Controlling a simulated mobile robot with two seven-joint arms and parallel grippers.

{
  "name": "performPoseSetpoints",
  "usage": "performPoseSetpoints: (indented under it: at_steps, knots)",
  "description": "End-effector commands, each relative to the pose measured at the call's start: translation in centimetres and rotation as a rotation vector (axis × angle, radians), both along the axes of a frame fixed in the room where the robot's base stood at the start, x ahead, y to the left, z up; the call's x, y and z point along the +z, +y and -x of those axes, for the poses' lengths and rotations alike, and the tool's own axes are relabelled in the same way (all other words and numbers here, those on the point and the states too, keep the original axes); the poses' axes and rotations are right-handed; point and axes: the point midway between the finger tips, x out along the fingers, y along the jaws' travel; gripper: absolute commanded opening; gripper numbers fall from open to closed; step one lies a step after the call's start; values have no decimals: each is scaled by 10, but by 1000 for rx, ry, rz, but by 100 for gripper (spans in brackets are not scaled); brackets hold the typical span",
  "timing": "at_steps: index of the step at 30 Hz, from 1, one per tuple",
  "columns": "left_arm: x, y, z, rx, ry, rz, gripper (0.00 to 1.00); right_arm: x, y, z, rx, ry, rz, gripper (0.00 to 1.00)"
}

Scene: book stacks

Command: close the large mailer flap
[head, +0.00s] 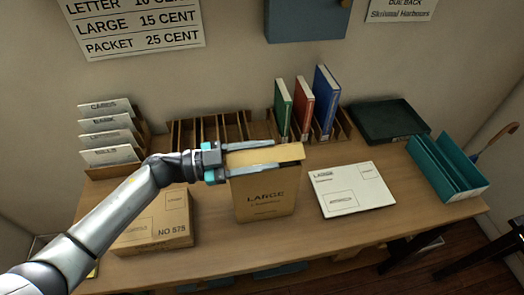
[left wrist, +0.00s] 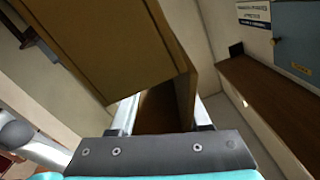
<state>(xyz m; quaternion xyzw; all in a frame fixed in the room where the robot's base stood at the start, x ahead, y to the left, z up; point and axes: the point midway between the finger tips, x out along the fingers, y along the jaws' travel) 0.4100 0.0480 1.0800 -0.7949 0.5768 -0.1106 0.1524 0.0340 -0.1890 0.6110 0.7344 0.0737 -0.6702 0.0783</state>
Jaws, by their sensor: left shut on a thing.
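The large mailer (head: 266,200) is a brown packet marked LARGE, standing upright at the middle of the table. Its flap (head: 268,157) is a lighter tan strip along the top, running out to the right. My left gripper (head: 288,153) reaches in from the left at the mailer's top. One finger lies behind the flap and one in front, shut on the mailer's top part. In the left wrist view, the mailer's brown panel (left wrist: 105,40) fills the upper left, between and beyond the fingers. Whether the flap is pressed flat is hard to tell. My right gripper is out of view.
A NO 575 box (head: 155,222) stands left of the mailer, and a white LARGE envelope (head: 352,190) lies to its right. Behind are a wooden rack (head: 205,130) and upright books (head: 303,103). A teal holder (head: 447,168) and dark tray (head: 388,121) are right.

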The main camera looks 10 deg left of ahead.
Motion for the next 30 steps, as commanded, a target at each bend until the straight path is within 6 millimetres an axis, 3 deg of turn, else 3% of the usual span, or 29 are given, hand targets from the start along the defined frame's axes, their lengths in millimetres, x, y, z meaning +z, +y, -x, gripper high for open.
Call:
performPoseSetpoints:
  at_steps: [13,14,15,21,30]
  knots:
    - [-2,0,1,0,-10,-6,0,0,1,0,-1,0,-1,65]
    - [-2,0,1,0,-10,-6,48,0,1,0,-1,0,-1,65]
    - [-2,0,1,0,-10,-6,53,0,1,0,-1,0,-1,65]
    - [-1,0,1,-1,-10,-5,72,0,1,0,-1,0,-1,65]
    - [-1,4,2,0,-11,-6,72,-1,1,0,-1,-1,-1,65]
